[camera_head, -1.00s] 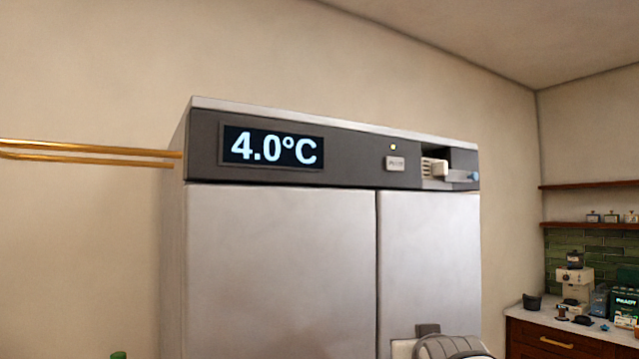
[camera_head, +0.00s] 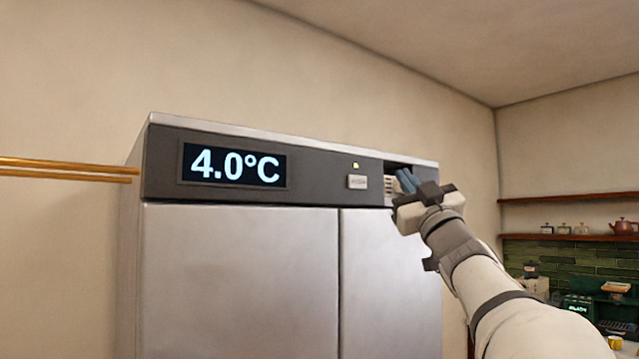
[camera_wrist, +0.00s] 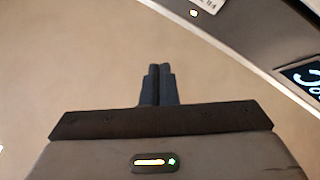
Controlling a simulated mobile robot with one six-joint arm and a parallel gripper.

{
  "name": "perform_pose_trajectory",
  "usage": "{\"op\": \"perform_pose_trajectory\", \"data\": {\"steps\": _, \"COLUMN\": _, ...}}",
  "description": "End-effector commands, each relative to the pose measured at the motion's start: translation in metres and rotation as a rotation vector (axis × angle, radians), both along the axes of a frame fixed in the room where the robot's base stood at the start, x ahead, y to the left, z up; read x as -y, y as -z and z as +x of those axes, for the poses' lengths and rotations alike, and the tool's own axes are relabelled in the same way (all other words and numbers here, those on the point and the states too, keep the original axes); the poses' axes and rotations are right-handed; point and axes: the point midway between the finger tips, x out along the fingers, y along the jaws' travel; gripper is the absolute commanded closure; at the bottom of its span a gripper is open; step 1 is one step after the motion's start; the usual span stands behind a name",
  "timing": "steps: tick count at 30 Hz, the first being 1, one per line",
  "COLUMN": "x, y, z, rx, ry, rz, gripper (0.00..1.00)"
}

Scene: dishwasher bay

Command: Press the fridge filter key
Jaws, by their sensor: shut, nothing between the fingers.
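The fridge filter key (camera_head: 357,181) is a small pale rectangular button on the dark top panel, right of the display; its lettering is too small to read. A small yellow lamp (camera_head: 355,165) glows just above it. My gripper (camera_head: 405,180) is raised in front of the panel, to the right of the key in the head view, and partly covers the opening there. Its narrow blue-grey fingers are together and empty. In the wrist view the closed fingertips (camera_wrist: 160,68) stand apart from the key (camera_wrist: 208,4), which is cut off at the top edge.
The display (camera_head: 235,167) reads 4.0°C. A pale slatted part (camera_head: 390,187) shows in the panel's opening beside my fingers. Closed steel doors (camera_head: 240,280) lie below the panel. A brass rail (camera_head: 60,170) runs at left. Wall shelves (camera_head: 570,198) are at the far right.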

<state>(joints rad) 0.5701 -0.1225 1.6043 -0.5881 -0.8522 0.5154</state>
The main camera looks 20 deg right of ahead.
Motion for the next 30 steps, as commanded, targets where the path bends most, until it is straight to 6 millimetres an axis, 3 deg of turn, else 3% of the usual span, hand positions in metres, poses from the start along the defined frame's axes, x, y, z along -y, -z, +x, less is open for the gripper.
{"op": "perform_pose_trajectory", "data": {"steps": 7, "x": -0.004, "y": -0.001, "z": 0.012, "rx": -0.002, "ry": -0.002, "rz": 0.001, "gripper": 1.00}}
{"op": "perform_pose_trajectory", "data": {"steps": 21, "x": -0.025, "y": 0.001, "z": 0.070, "rx": -0.003, "ry": -0.001, "rz": 0.002, "gripper": 1.00}}
{"op": "perform_pose_trajectory", "data": {"steps": 30, "x": -0.030, "y": 0.001, "z": 0.083, "rx": -0.003, "ry": 0.001, "rz": 0.001, "gripper": 1.00}}
